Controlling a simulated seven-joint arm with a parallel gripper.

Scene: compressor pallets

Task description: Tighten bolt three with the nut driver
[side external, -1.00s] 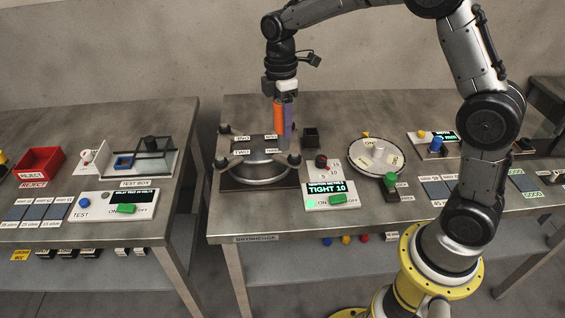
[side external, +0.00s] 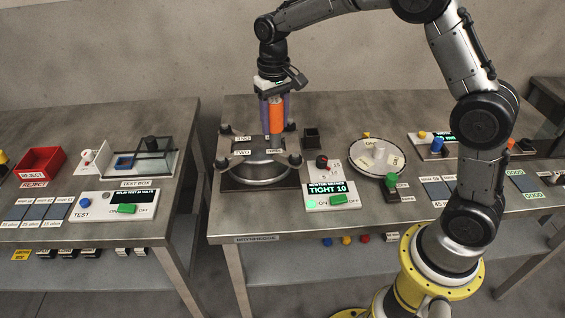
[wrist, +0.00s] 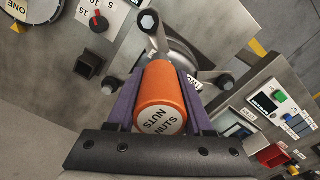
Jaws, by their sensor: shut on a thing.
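My gripper (side external: 276,124) is shut on the orange nut driver (side external: 277,112), held upright with a purple finger on each side. In the wrist view the driver's orange handle (wrist: 166,98) shows its "NUTS" end cap. The driver is over the back right part of the grey domed compressor (side external: 258,171). Its lower end is hidden, so I cannot tell whether it touches a bolt. Dark bolts stand at the compressor's corners, including a front left bolt (side external: 222,163) and a front right bolt (side external: 295,161). A label that seems to read "THREE" (side external: 273,151) lies below the driver.
A panel (side external: 330,197) reads "TIGHT 10" and has a green switch (side external: 339,199). A red-and-black knob (side external: 322,161) and a small dark box (side external: 311,136) stand right of the compressor. A round plate (side external: 377,154) is farther right.

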